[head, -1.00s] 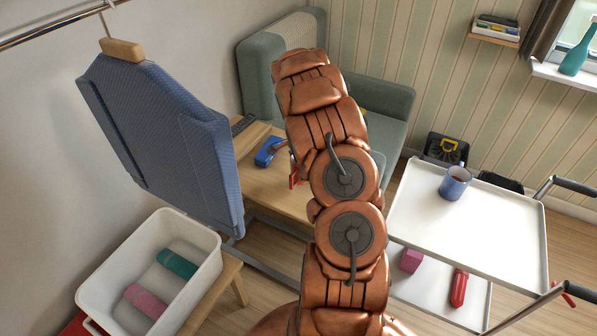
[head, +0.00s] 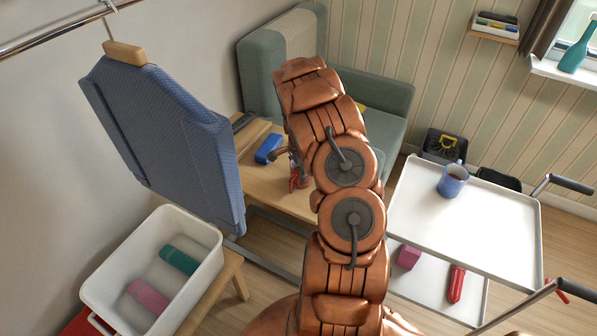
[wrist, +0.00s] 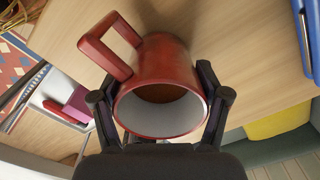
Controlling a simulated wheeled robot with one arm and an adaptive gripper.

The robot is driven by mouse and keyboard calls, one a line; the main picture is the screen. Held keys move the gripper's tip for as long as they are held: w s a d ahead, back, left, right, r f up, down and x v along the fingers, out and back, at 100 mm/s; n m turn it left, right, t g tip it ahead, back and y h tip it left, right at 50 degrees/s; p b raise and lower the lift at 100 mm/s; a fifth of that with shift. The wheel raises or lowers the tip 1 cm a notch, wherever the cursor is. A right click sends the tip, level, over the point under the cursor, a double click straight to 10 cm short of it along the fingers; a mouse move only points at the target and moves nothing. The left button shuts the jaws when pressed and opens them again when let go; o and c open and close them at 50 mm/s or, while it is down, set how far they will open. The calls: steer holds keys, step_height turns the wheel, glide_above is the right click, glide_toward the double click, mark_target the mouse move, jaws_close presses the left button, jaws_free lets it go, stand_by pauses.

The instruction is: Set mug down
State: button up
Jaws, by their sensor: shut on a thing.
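A red mug (wrist: 160,85) with a pale inside and a square handle fills the middle of the wrist view. My gripper (wrist: 160,108) is shut on it, one dark finger on each side of its body. Something brown shows inside the mug. The wooden table top (wrist: 235,45) shows behind it. In the head view, only a bit of the red mug (head: 299,181) shows beside my arm, over the table (head: 262,188). My arm hides most of my gripper there. I cannot tell whether the mug touches the table.
A blue object (head: 268,148) lies on the table near the mug. A blue mug (head: 453,180) stands on the white trolley (head: 495,225) at right. A hanging blue garment cover (head: 170,140) is left of the table, above a white bin (head: 205,262). A green sofa (head: 395,105) stands behind.

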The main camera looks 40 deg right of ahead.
steer(key=o, duration=1.7)
steer(key=shift+o, duration=0.2)
steer(key=shift+r, duration=0.1)
step_height(320, 180, up, 12)
steer(key=b, duration=0.4)
steer(key=shift+s, duration=0.1)
